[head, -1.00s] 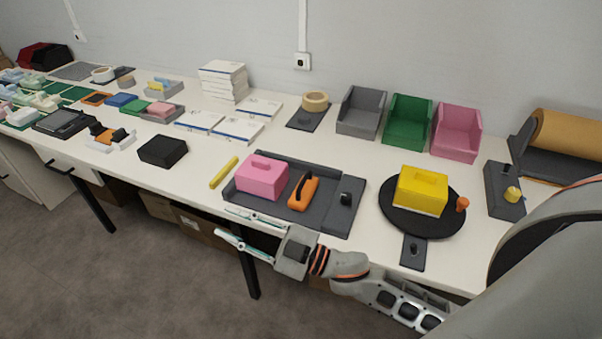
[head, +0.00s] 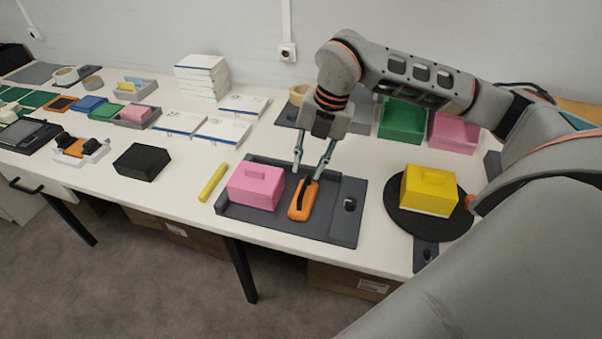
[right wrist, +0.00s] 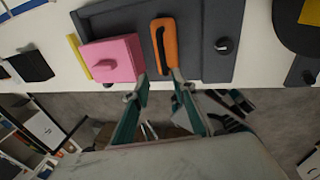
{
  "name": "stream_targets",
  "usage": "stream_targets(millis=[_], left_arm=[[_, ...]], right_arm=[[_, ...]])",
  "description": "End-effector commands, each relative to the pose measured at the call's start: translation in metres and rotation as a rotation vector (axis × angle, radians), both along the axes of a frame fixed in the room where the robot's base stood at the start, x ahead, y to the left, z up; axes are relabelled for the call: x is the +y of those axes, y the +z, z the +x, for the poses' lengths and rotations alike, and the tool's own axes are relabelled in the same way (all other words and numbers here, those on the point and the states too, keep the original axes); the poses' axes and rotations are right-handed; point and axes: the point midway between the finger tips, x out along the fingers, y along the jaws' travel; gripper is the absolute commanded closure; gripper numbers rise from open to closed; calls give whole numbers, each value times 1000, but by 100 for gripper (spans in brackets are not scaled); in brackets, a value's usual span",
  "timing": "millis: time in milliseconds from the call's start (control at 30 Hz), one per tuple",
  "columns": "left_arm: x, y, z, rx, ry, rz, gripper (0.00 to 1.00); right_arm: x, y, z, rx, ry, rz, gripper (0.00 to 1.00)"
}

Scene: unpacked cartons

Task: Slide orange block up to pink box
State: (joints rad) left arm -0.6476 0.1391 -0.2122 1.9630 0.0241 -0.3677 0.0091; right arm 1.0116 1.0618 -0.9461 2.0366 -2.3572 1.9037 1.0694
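The pink box (head: 255,187) sits in the left part of a dark grey tray (head: 330,225), with a small raised handle on top. The orange block (head: 304,203), with a black strip along its top, lies just right of it with a narrow gap. My right gripper (head: 308,172) points down at the far end of the orange block, its two fingers apart and empty. In the right wrist view, the open fingertips (right wrist: 160,82) show near the end of the orange block (right wrist: 171,42), beside the pink box (right wrist: 112,60). Contact cannot be told. My left gripper is not in view.
A black knob (head: 349,204) stands on the tray's right part. A yellow box (head: 429,190) sits on a black round plate to the right. A yellow stick (head: 213,182) and a black box (head: 142,162) lie left of the tray. Bins stand behind my arm.

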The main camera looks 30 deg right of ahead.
Motion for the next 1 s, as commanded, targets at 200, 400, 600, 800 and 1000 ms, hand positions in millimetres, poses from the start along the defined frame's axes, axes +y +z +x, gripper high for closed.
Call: stream_targets(millis=[200, 400, 600, 800, 1000], left_arm=[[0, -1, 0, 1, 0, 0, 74], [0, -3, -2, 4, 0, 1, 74], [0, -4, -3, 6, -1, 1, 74], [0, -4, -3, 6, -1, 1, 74], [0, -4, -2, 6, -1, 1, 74]], right_arm=[[-18, -2, 5, -9, -59, -51, 74], [-13, -31, 9, -7, -56, -47, 74], [-9, -58, 13, -8, -56, -46, 74], [-8, -69, 15, -10, -55, -47, 74], [-8, -70, 15, -11, -54, -46, 74]])
